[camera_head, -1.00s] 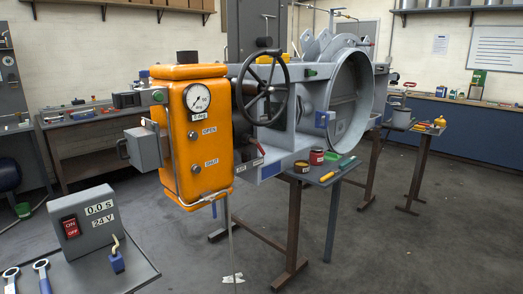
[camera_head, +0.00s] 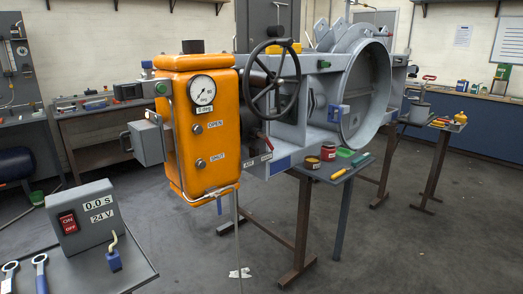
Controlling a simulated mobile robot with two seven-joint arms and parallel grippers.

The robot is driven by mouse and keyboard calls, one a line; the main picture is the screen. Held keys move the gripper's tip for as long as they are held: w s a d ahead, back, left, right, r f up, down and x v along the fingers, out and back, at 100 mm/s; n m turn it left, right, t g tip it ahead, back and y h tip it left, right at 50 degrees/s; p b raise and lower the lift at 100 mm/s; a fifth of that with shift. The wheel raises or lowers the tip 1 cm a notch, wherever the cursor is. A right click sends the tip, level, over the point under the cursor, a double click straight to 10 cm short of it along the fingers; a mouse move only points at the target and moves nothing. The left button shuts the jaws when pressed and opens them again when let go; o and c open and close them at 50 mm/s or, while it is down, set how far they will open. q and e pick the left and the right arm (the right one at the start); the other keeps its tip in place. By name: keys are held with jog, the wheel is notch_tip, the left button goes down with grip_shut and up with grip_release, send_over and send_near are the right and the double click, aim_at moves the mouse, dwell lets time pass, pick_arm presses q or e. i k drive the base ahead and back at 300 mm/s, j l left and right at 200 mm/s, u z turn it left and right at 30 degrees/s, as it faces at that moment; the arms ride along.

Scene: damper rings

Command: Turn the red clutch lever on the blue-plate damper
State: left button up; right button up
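The damper (camera_head: 360,100) is a large grey round duct ring on a steel stand, with a blue plate (camera_head: 282,165) low on its frame. An orange actuator box (camera_head: 205,140) with a dial gauge (camera_head: 202,91) and OPEN and SHUT labels is on its left. A black handwheel (camera_head: 272,80) stands between box and ring. A small red lever (camera_head: 265,140) shows just below the handwheel, beside the orange box; it is small and partly hidden, so its exact angle is hard to tell. Neither of my grippers is in view.
A grey switch box (camera_head: 84,218) reading 0.0 s and 24 V stands on a front-left table with spanners (camera_head: 40,270). A small shelf under the damper holds cans (camera_head: 312,163) and tools. Benches line the back walls. Floor at the front right is clear.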

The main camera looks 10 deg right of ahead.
aim_at(260, 135)
jog(key=i+l+u, duration=0.1)
jog(key=l, duration=0.25)
jog(key=i+l+u, duration=0.15)
jog(key=l, duration=0.25)
jog(key=i+l+u, duration=0.1)
jog(key=l, duration=0.3)
jog(key=i+l+u, duration=0.15)
jog(key=l, duration=0.25)
jog(key=i+l, duration=0.1)
jog(key=l, duration=0.35)
jog(key=i+l, duration=0.15)
jog(key=l, duration=0.35)
jog(key=i+l, duration=0.1)
jog(key=l, duration=0.35)
jog(key=i+l+u, duration=0.1)
jog(key=l, duration=0.4)
jog(key=i+l, duration=0.15)
jog(key=l, duration=0.3)
